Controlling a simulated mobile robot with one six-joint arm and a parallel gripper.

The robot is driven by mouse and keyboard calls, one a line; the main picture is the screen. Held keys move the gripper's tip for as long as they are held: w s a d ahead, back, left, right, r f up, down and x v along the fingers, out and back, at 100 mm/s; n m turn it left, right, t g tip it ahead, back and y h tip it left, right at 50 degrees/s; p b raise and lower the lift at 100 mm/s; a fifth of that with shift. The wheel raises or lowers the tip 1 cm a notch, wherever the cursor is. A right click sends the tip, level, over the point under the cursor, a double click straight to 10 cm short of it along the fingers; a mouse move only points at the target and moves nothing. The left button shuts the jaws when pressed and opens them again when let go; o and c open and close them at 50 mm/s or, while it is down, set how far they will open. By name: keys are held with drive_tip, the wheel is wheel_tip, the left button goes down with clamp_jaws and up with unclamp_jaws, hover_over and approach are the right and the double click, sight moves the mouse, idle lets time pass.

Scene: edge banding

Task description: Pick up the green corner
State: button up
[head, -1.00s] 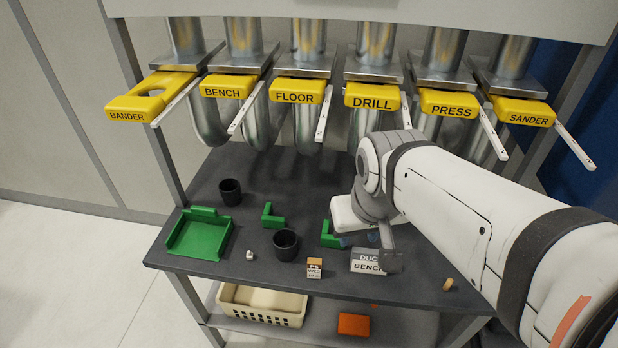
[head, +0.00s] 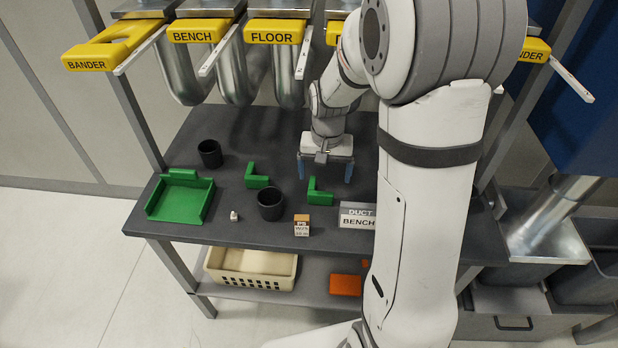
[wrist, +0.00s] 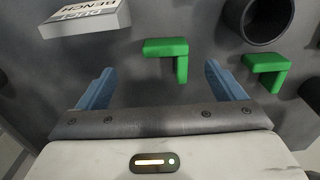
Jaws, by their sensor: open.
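Two green L-shaped corners lie on the dark bench top. One green corner (head: 317,192) is just in front of my gripper (head: 325,173), left of the bench sign. The other green corner (head: 257,176) lies further left. In the wrist view the nearer corner (wrist: 172,50) shows ahead of the gap between my two blue fingers, apart from both. The other corner (wrist: 266,70) shows to the right, outside the fingers. My gripper is open and empty, pointing down above the bench.
A black cup (head: 270,204) stands between the corners, towards the front. Another black cup (head: 210,153) and a green tray (head: 181,203) are at the left. A duct bench sign (head: 357,216) and a small labelled block (head: 301,225) sit near the front edge. Yellow-tagged duct gates hang above.

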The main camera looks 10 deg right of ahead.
sight(321, 191)
drive_tip(key=shift+w+f, duration=0.25)
drive_tip(key=shift+f, duration=0.35)
drive_tip(key=shift+w+f, duration=0.2)
drive_tip(key=shift+f, duration=0.35)
drive_tip(key=f, duration=0.7)
drive_tip(key=shift+w+a+f, duration=0.15)
drive_tip(key=shift+a+f, duration=0.1)
drive_tip(key=shift+c, duration=0.4)
drive_tip(key=c, duration=1)
drive_tip(key=shift+o, duration=0.2)
drive_tip(key=shift+r, duration=0.1)
